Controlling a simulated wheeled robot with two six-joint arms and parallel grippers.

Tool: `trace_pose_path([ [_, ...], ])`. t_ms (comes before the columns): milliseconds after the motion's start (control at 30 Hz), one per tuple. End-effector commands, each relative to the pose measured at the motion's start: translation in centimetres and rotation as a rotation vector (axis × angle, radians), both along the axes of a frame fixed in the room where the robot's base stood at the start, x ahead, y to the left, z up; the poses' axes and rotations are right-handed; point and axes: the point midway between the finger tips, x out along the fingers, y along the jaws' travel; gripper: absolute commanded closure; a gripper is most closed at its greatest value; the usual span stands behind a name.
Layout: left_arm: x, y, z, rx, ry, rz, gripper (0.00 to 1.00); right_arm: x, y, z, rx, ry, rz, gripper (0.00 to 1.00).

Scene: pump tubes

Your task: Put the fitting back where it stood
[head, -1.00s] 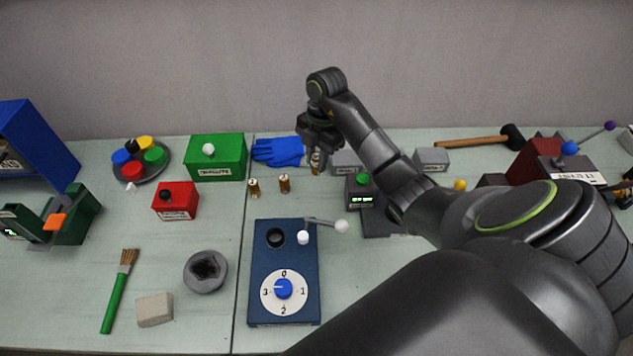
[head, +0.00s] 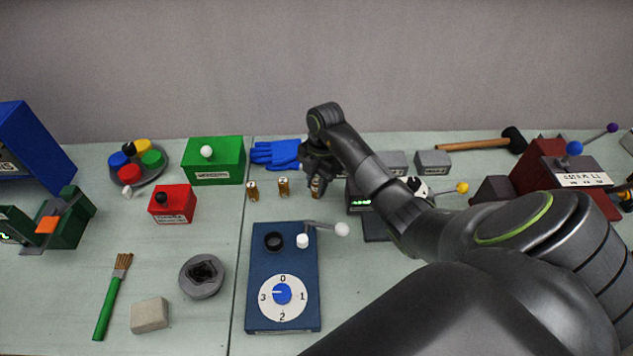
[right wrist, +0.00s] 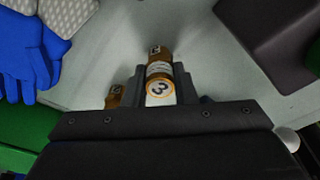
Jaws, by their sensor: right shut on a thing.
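The fitting is a small brass cylinder (head: 315,187) with a white band. In the right wrist view, the fitting (right wrist: 159,72) shows a "3" on its end and sits between the fingers. My right gripper (head: 316,180) is shut on it, low at the back middle of the bench. I cannot tell whether its base touches the bench. Two similar brass fittings stand to its left, one nearer (head: 284,187) and one farther (head: 252,190). My left gripper is not in view.
A blue panel (head: 258,300) with a dial and lever lies in front. A green box (head: 216,163) and blue gloves (head: 275,154) are behind to the left. A dark device with a green display (head: 360,203) stands close on the right.

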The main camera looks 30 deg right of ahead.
Motion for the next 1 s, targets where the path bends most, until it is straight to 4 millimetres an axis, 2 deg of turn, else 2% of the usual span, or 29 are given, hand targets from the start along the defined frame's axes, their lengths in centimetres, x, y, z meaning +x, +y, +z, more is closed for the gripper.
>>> trace_pose_path([
  [33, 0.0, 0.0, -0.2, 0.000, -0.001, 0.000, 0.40, 0.0, 0.0, -0.2, 0.000, 0.000, 0.000, 0.74],
  [200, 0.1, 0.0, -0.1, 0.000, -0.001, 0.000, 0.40, 0.0, 0.0, -0.1, 0.000, 0.000, 0.000, 0.53],
  [467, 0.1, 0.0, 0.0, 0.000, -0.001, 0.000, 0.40, 0.0, 0.0, 0.0, 0.000, 0.000, 0.000, 0.53],
  [600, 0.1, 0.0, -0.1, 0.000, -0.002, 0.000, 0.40, 0.1, -0.1, 0.7, -0.001, -0.002, 0.000, 0.53],
  [667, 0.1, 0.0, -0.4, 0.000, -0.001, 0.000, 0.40, 0.2, -0.3, 1.5, -0.002, -0.005, 0.001, 0.53],
  [833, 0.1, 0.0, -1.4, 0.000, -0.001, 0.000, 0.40, 0.3, -0.9, 5.1, -0.004, -0.007, 0.001, 0.53],
  [900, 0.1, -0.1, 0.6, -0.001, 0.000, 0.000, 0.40, 0.3, -1.0, 7.3, -0.002, -0.001, 0.000, 0.53],
  [1000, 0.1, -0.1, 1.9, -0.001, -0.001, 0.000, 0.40, 0.3, -1.2, 8.8, 0.000, 0.001, 0.000, 0.53],
])
